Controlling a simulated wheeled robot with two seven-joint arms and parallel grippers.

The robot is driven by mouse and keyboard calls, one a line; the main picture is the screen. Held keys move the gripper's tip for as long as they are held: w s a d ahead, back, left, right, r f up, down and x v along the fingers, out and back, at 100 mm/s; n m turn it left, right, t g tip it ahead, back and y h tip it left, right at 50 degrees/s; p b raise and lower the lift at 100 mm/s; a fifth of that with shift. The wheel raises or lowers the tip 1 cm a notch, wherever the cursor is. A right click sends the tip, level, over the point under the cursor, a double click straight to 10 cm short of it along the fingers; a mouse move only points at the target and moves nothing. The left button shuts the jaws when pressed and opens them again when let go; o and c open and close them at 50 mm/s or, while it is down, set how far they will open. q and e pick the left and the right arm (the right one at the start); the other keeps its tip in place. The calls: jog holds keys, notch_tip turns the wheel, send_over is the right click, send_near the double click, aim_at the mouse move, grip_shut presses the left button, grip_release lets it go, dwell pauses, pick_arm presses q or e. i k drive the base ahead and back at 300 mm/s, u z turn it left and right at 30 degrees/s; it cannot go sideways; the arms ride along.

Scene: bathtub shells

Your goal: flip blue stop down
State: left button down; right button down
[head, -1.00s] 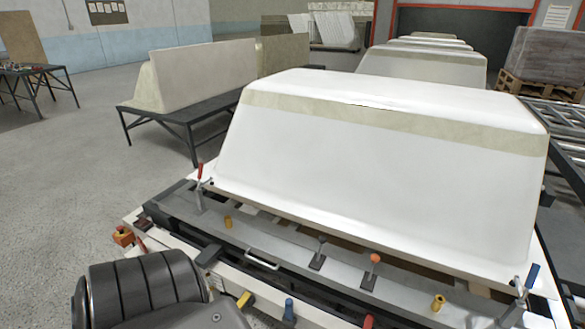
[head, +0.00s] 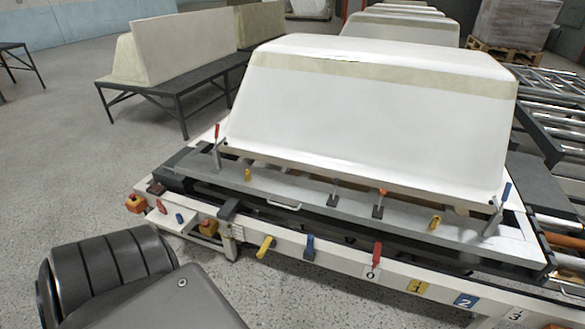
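The blue stop (head: 310,247) is a small blue tab on the white front rail (head: 335,262) of the fixture table in the head view. It appears to stand upright, sticking up past the rail's top edge. A yellow stop (head: 265,246) is to its left, tilted to one side. A red stop (head: 377,254) is to its right and upright. Neither of my grippers is in view. A dark grey ribbed part of my own body fills the lower left and does not cover the stops.
A white tub shell (head: 370,120) sits on the fixture. A clamp with a blue handle (head: 506,193) stands at the right, one with a red handle (head: 217,135) at the left. Number plates, including a blue one (head: 465,300), line the rail. Grey floor (head: 290,300) in front is free.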

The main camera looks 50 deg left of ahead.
aim_at(310, 246)
jog(key=u, duration=1)
jog(key=i, duration=0.2)
